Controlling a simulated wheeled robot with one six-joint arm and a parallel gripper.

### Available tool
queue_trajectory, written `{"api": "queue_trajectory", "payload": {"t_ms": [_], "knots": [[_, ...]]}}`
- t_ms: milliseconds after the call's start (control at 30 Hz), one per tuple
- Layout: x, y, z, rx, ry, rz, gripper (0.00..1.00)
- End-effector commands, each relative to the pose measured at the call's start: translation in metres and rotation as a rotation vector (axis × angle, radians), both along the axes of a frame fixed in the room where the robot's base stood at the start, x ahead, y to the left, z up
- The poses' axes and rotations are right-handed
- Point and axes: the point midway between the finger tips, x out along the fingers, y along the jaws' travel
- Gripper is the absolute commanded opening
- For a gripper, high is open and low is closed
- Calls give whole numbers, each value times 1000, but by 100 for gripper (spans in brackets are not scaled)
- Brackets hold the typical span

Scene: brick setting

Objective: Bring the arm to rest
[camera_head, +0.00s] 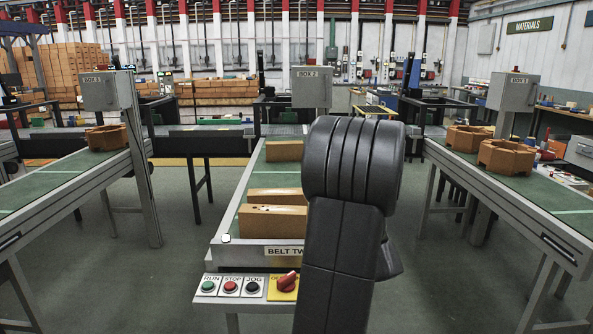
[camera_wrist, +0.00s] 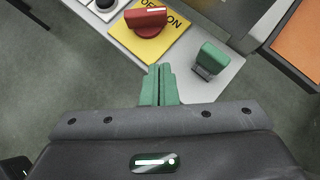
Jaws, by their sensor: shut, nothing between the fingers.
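My gripper (camera_wrist: 160,72) shows at the lower middle of the wrist view. Its green fingers are together with nothing between them. They are over the edge of the light control panel (camera_wrist: 205,88), between a red rotary switch (camera_wrist: 146,18) on a yellow plate and a green knob (camera_wrist: 211,58). I cannot tell whether the fingertips touch the panel. In the head view my dark arm stands upright right of centre and hides the gripper. The red switch (camera_head: 287,283) also shows there, beside the RUN, STOP and JOG buttons (camera_head: 231,287).
Belt two (camera_head: 233,216) carries several tan bricks (camera_head: 272,221) behind the panel. The left belt (camera_head: 60,180) holds one brown block (camera_head: 106,137); the right belt (camera_head: 540,190) holds two (camera_head: 506,156). Open floor (camera_head: 180,240) lies between the belts.

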Motion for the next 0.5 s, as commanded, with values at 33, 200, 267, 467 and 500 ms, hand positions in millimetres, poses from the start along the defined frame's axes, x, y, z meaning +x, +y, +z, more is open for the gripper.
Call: {"api": "queue_trajectory", "payload": {"t_ms": [33, 200, 267, 467, 500], "knots": [[-5, -7, 9, -2, -4, -3, 0], [-13, -18, 32, -2, 3, 21, 0], [-5, -17, 36, -5, 5, 52, 0], [15, -16, 49, -16, 12, 146, 0], [18, -15, 51, -17, 14, 165, 0]]}}
